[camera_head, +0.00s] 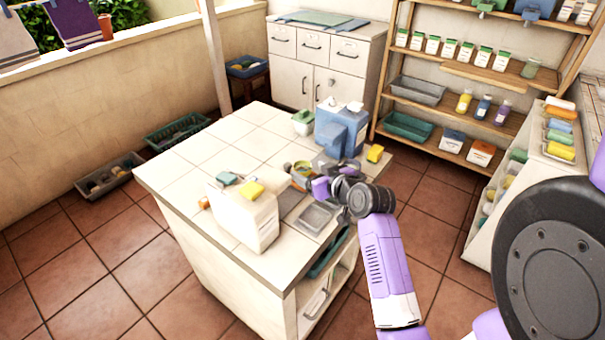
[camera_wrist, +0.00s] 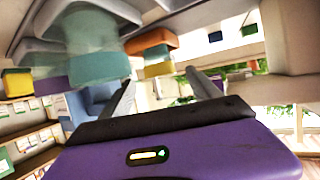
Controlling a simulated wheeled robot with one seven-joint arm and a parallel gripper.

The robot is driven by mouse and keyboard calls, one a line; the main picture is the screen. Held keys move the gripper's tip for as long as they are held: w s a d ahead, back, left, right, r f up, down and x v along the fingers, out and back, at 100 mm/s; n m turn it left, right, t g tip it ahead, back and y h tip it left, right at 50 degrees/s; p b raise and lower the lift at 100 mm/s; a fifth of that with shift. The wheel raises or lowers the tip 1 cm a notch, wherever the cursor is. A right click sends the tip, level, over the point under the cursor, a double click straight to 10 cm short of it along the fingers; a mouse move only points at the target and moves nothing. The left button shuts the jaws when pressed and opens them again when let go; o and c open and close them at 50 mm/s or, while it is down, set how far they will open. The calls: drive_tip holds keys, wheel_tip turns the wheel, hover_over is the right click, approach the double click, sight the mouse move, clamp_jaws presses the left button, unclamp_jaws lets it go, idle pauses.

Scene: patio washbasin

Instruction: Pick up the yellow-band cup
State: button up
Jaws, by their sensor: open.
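A small round item with a yellow-orange band, which looks like the yellow-band cup (camera_head: 302,169), stands on the tiled island among a cluster of small things. My gripper (camera_head: 317,183) is low over the island, close to its right side, and partly hides that cluster. In the wrist view my gripper (camera_wrist: 160,80) has its two grey fingers spread apart with nothing clearly held. An item with orange and yellow parts (camera_wrist: 157,69) shows just beyond the fingertips; I cannot tell whether it is the cup. Contact is not visible.
A white box (camera_head: 245,220) with sponges stands at the island's front left. A blue dispenser box (camera_head: 341,130) stands behind my gripper, with a yellow block (camera_head: 375,153) to its right. A grey tray (camera_head: 314,219) lies in front. The back-left tiles are clear.

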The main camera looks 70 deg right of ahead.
sight(299, 165)
drive_tip(key=x, duration=0.5)
drive_tip(key=shift+r+p, duration=0.15)
drive_tip(key=shift+p, duration=0.15)
drive_tip(key=c, duration=1.4)
